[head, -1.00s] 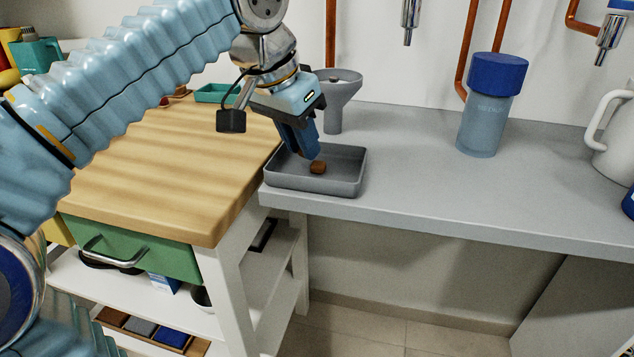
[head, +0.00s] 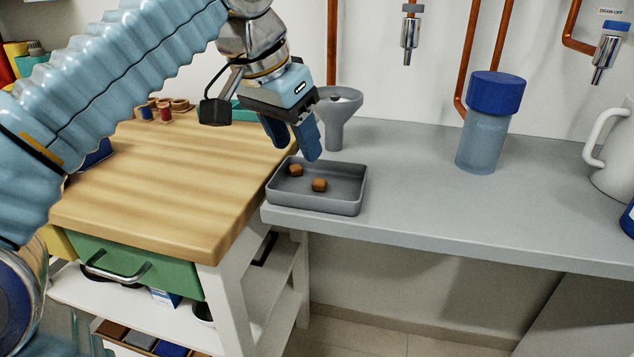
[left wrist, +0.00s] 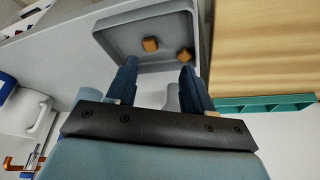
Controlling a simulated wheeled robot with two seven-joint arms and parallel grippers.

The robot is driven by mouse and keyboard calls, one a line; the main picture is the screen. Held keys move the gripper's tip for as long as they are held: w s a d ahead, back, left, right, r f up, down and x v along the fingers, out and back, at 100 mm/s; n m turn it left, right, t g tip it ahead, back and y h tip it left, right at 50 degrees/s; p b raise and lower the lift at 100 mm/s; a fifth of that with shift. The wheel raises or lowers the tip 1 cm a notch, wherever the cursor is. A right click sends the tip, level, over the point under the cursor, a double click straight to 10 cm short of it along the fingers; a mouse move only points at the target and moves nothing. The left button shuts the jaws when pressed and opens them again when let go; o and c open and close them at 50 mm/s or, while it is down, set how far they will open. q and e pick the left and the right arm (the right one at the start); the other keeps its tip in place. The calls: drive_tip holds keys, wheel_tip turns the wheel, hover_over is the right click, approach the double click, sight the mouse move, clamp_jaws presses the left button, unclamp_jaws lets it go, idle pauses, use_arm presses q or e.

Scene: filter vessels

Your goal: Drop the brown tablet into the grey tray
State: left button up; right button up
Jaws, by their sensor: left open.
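The grey tray (head: 345,207) stands on the left end of the grey counter, beside the wooden worktop. Two brown tablets lie in it: one nearer the middle (head: 319,185) and one toward the left wall (head: 296,170). Both also show in the left wrist view, at the middle (left wrist: 150,44) and near the right wall (left wrist: 184,54) of the tray. My left gripper (head: 296,156) is open and empty above the tray's back edge, apart from both tablets. My right gripper is not in view.
A grey funnel (head: 338,115) stands just behind the tray. A blue-capped vessel (head: 484,135) and a white jug (head: 612,150) stand to the right. Several small spools (head: 165,110) sit at the back of the wooden worktop (head: 165,180). The counter (head: 420,170) between tray and vessel is clear.

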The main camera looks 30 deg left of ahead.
use_arm(q)
drive_tip(key=p+v, duration=0.2)
drive_tip(key=v, duration=0.7)
drive_tip(key=shift+r+p, duration=0.25)
drive_tip(key=shift+p, duration=0.1)
